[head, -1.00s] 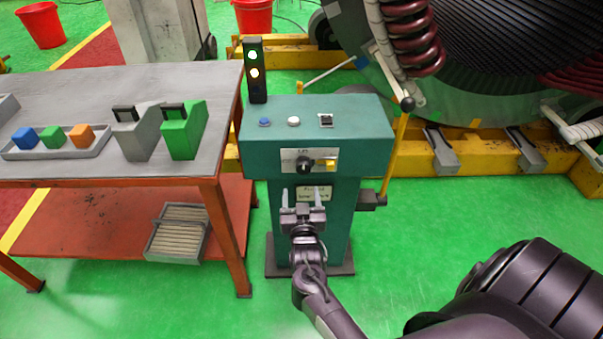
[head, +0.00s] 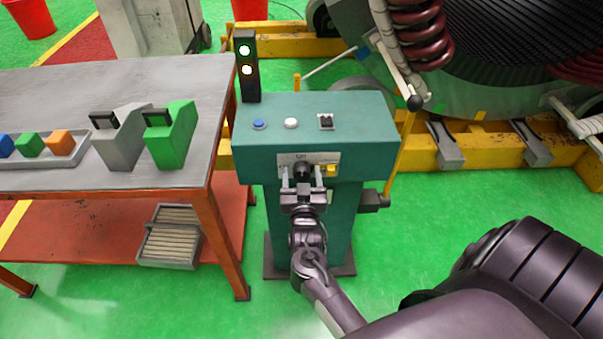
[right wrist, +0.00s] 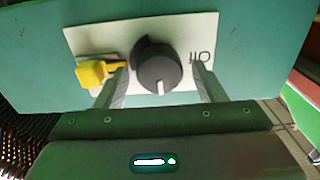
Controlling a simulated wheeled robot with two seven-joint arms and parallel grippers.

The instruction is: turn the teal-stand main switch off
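The teal stand (head: 350,145) stands upright in the middle of the head view. Its front plate carries a black rotary main switch (right wrist: 158,68); in the head view the knob (head: 303,170) is partly covered by my gripper. In the right wrist view, the knob's white mark points down the picture, and an inverted "Off" label is at its right. A yellow tab (right wrist: 92,73) sits on the plate's other side. My right gripper (head: 302,175) is open, its fingers (right wrist: 162,85) toward the plate on either side of the knob, with gaps visible. My left gripper is not in view.
The stand's top has a blue button (head: 259,124), a white button (head: 291,123) and a black rocker (head: 326,122). A workbench (head: 195,130) stands close left; a yellow-handled lever (head: 404,150) is at right.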

